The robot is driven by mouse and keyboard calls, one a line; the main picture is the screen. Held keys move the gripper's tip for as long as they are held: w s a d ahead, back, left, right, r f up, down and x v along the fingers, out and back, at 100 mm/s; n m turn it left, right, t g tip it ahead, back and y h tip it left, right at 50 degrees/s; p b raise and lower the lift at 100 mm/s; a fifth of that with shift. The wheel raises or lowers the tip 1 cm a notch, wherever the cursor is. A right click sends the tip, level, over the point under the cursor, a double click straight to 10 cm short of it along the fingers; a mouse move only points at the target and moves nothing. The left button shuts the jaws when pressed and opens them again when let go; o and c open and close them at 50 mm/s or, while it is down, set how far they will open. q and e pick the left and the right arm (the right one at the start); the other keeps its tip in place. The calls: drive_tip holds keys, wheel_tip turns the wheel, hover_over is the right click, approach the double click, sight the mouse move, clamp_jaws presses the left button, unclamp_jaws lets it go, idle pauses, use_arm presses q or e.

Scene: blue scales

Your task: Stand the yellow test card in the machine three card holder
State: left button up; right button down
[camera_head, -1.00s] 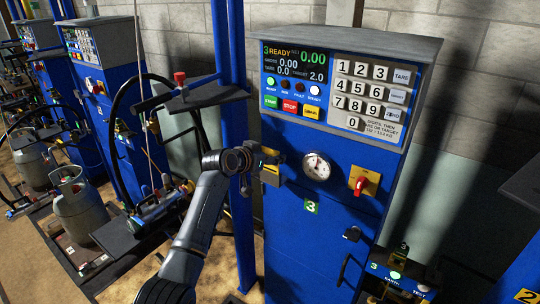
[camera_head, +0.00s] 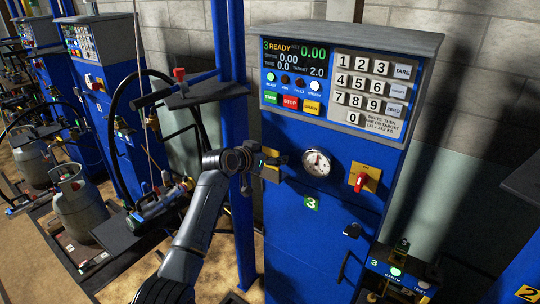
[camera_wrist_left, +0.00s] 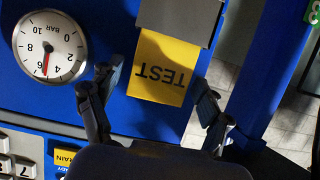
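The yellow test card (camera_wrist_left: 165,68) shows upside down in the inverted left wrist view, with TEST on its face. One end of it is behind the grey card holder (camera_wrist_left: 178,14) on the blue machine front. In the head view the yellow of the card (camera_head: 271,173) is partly hidden by my left gripper (camera_head: 268,163). My left gripper (camera_wrist_left: 155,98) is open in the wrist view. Its fingers are spread to either side of the card, with visible gaps. How deep the card sits is hidden. My right gripper is not in view.
Machine three's gauge (camera_head: 317,163) and red knob (camera_head: 361,182) are right of the gripper. Its keypad (camera_head: 372,85) is above. A blue post (camera_head: 238,200) and a small shelf (camera_head: 206,96) stand close on the left. A grey cylinder (camera_head: 82,210) stands farther left.

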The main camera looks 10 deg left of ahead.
use_arm(q)
drive_tip(key=v, duration=1.2)
idle(0.5)
drive_tip(key=s+a+f+n+g+y+b, duration=0.1)
drive_tip(key=s+f, duration=0.1)
drive_tip(key=f, duration=1)
drive_tip(key=s+a+f+n+g+y, duration=0.1)
drive_tip(key=s+f+g, duration=0.1)
drive_tip(key=f, duration=0.9)
drive_tip(key=s+a+f+n+g+y+b, duration=0.1)
drive_tip(key=s+f, duration=0.1)
drive_tip(key=f, duration=1)
drive_tip(key=s+f+g+y+b, duration=0.1)
drive_tip(key=s+f+g, duration=0.1)
drive_tip(key=s+f, duration=0.75)
drive_tip(key=s+f+g+b, duration=0.1)
drive_tip(key=s+f, duration=0.6)
drive_tip(key=f, duration=0.5)
drive_tip(key=s+f+g, duration=0.1)
drive_tip(key=s+f, duration=0.4)
drive_tip(key=s, duration=0.7)
drive_tip(key=s+f+g+b, duration=0.1)
drive_tip(key=s+f, duration=0.5)
drive_tip(key=s, duration=0.7)
drive_tip(key=s+f+m+g+y, duration=0.1)
drive_tip(key=s+f, duration=0.5)
drive_tip(key=s, duration=0.6)
drive_tip(key=shift+s+g, duration=0.35)
drive_tip(key=shift+g, duration=0.45)
